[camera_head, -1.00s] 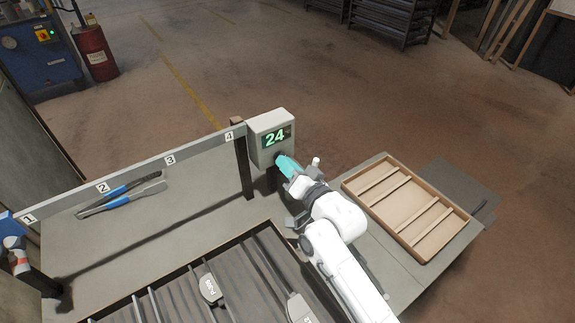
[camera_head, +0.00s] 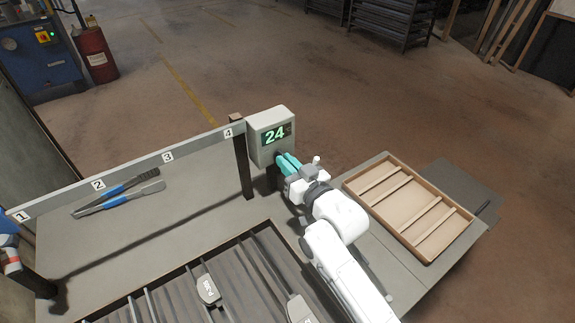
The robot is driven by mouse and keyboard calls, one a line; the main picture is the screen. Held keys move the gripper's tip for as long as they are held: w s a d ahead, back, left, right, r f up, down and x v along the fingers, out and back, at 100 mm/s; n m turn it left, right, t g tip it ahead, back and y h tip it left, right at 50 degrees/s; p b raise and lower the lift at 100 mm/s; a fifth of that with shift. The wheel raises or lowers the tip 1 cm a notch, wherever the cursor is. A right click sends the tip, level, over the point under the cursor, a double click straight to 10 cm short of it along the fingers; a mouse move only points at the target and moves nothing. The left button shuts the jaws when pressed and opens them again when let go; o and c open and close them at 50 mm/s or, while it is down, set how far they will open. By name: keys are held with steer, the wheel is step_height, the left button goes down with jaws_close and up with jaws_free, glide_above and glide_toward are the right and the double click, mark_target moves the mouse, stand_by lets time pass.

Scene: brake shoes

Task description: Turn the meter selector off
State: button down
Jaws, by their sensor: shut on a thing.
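The meter (camera_head: 269,136) is a grey box on a dark post at the right end of the numbered rail. Its lit green display (camera_head: 276,135) reads 24. My gripper (camera_head: 281,159) reaches the lower front of the meter with its teal fingers. The fingers are shut on the meter selector, which they hide, so I cannot tell which position it points to.
A wooden tray with slats (camera_head: 407,208) lies on the right of the bench. A dark ribbed tray (camera_head: 163,311) with brake shoes (camera_head: 206,289) is in front. Blue-handled tools (camera_head: 118,194) lie behind it on the left. Numbered tags line the rail.

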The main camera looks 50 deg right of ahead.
steer(key=shift+n+p, duration=0.75)
steer(key=shift+n, duration=3.65)
steer(key=c, duration=1.5)
jaws_free()
steer(key=shift+s, duration=0.1)
steer(key=b+v, duration=0.3)
steer(key=v, duration=0.7)
steer(key=shift+s+a, duration=0.15)
steer(key=shift+s, duration=0.15)
